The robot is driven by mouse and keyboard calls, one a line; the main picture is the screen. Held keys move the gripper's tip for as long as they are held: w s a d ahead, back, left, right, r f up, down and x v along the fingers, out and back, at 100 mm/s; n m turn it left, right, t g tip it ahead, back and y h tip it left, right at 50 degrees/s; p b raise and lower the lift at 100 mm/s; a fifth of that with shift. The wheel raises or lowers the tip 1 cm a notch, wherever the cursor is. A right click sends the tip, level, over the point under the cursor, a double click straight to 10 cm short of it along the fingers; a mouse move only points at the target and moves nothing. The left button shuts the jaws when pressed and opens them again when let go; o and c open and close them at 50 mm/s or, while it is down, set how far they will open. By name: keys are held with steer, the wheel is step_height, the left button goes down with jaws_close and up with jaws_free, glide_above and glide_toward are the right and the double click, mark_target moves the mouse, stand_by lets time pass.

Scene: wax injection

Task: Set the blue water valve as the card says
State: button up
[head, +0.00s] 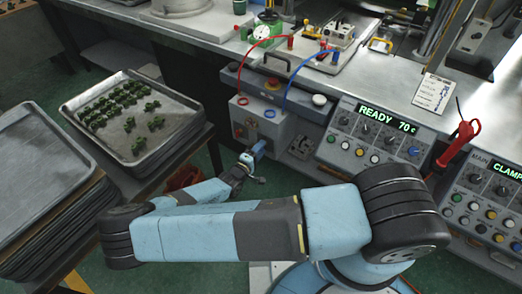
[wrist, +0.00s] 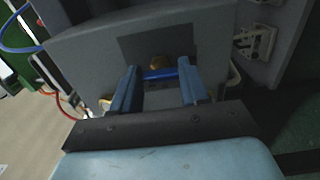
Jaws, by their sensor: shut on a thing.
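The blue water valve handle (wrist: 160,74) shows in the wrist view as a short blue bar in front of a brass fitting (wrist: 157,63) on a grey box. My gripper (wrist: 161,88) has one finger at each side of the bar and is shut on it. The bar lies roughly crosswise between the fingers. In the head view my gripper (head: 250,156) is low at the front of the grey box (head: 279,128), where the arm hides most of the valve. The card (head: 433,92) lies on the bench at the right, its writing too small to read.
A red hose (head: 244,65) and a blue hose (head: 291,82) run down to the box. A panel (head: 371,138) reads "READY 70c". A red-handled tool (head: 459,141) is at the right. A tray of green pieces (head: 181,124) stands left.

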steer(key=shift+s+f, duration=0.1)
steer(key=shift+f, duration=0.15)
steer(key=o, duration=0.8)
steer(key=shift+c, duration=0.2)
steer(key=o, duration=0.3)
steer(key=shift+r, duration=0.1)
steer(key=v, duration=1.3)
steer(key=shift+s+a, duration=0.2)
steer(key=shift+a, duration=0.05)
